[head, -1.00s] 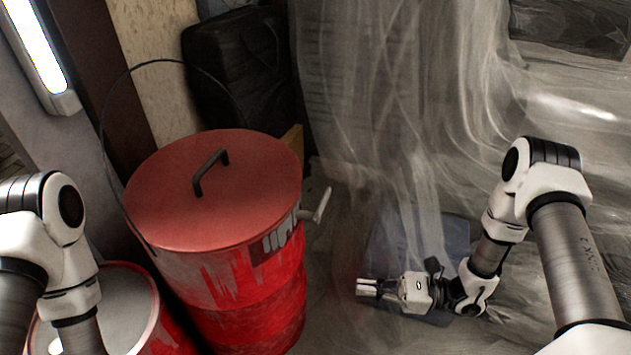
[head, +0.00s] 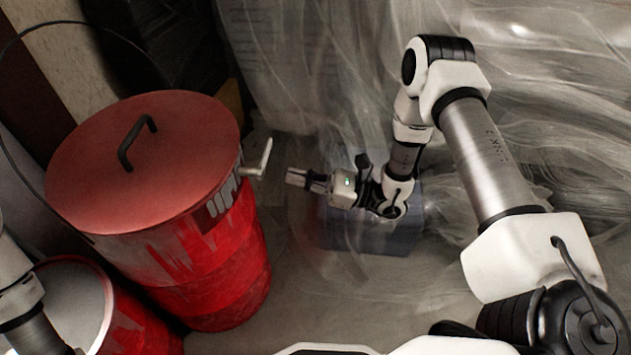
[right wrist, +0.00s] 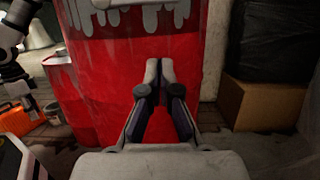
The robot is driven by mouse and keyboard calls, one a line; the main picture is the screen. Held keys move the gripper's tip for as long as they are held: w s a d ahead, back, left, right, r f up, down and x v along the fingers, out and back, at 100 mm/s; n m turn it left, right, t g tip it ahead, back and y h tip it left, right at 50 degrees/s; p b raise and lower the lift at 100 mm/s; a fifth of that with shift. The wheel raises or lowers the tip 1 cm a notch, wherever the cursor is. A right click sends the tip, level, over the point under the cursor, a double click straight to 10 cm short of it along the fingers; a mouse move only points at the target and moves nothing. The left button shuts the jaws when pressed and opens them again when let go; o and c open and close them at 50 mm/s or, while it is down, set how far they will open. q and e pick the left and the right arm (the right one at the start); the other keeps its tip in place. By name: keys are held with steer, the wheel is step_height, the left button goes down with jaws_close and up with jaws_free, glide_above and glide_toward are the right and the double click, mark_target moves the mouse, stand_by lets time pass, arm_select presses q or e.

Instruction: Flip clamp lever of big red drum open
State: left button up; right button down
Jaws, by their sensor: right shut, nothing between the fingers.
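The big red drum (head: 225,265) stands upright at the left of the head view, with a red lid (head: 185,170) and a dark handle on top. Its pale clamp lever (head: 258,162) sticks out from the lid's right edge, its end angled up. My right gripper (head: 292,177) is shut and empty, just right of the lever and slightly below it in the picture, apart from it. In the right wrist view its fingers (right wrist: 158,72) point at the drum's red wall (right wrist: 100,75). I cannot make out the lever there. A small dark arm end (right wrist: 28,100), seemingly my left one, shows at left.
A smaller red drum (head: 130,325) stands in front at the lower left. A bluish box (head: 375,235) lies below my right forearm. Translucent sheeting hangs behind. A cardboard box (right wrist: 262,105) stands right of the drum in the right wrist view. Floor between drum and bluish box is clear.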

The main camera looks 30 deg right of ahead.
arm_select(q)
steer(key=shift+f+b, duration=0.6)
steer(key=shift+f, duration=0.25)
arm_select(e)
steer(key=a+r, duration=0.1)
steer(key=w+r, duration=0.1)
steer(key=r, duration=0.1)
steer(key=w+a+r, duration=0.1)
steer(key=r, duration=0.1)
steer(key=shift+a, duration=0.35)
